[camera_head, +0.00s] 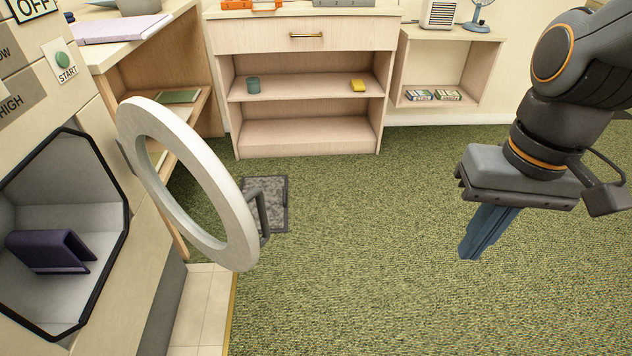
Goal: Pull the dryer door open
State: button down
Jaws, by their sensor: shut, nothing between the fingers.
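The dryer (90,115) stands at the left, with a START button and LOW and HIGH labels on its front. Its round white ring-shaped door (230,212) stands swung out from the front, well open. A dark handle (262,215) is on the door's right side. The drum opening (100,212) is uncovered, with a dark purple folded cloth (50,250) inside. My gripper (478,248) hangs at the right over the carpet, pointing down, its blue fingers together and empty. It is well apart from the door and handle.
A wooden cabinet (305,37) with a drawer and shelves stands at the back. A wall shelf (450,75) is right of it. A grey mat (275,190) lies behind the door handle. Green carpet between door and gripper is clear.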

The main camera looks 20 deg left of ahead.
aim_at(137, 117)
jog(key=z, duration=0.25)
jog(key=k, duration=0.6)
jog(key=u, duration=1.15)
jog(key=i, duration=0.5)
jog(key=z, duration=0.05)
